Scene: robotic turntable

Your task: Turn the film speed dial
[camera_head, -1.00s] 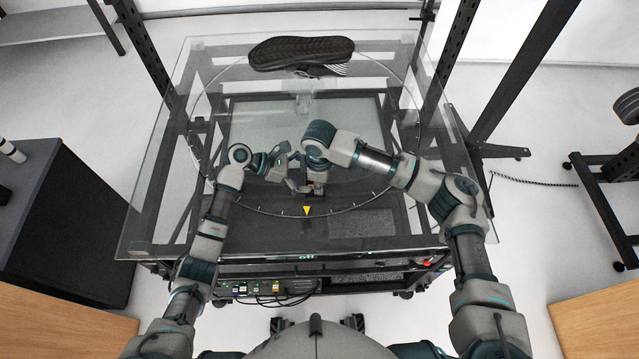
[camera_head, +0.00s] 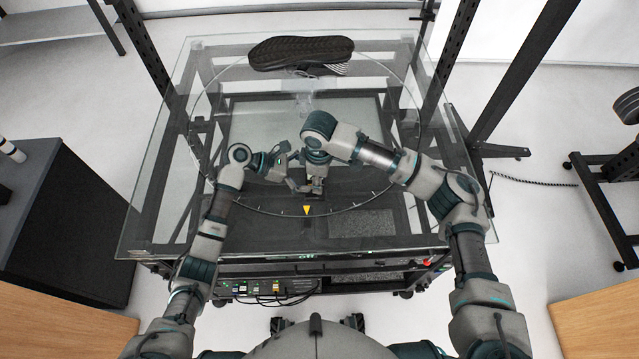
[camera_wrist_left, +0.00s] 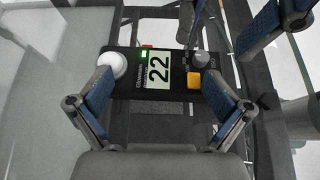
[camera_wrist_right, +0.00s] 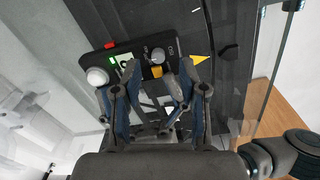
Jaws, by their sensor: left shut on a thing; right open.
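A small black meter (camera_wrist_left: 175,82) has a white dome (camera_wrist_left: 112,65), a display reading 22, a yellow button (camera_wrist_left: 194,80) and a grey round dial (camera_wrist_left: 201,60). My left gripper (camera_wrist_left: 165,105) is shut on the meter, with its fingers at the two ends. In the right wrist view the meter (camera_wrist_right: 130,62) is tilted, and its dial (camera_wrist_right: 158,55) lies just beyond my right fingertips. My right gripper (camera_wrist_right: 152,72) is open, and its fingers also show near the dial in the left wrist view. In the head view the right wrist largely hides the meter.
The glass turntable (camera_head: 160,225) lies below both arms, with a yellow triangle marker (camera_head: 307,210) near its front edge. A dark shoe (camera_head: 300,52) lies at the back. Dark upright posts flank the table.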

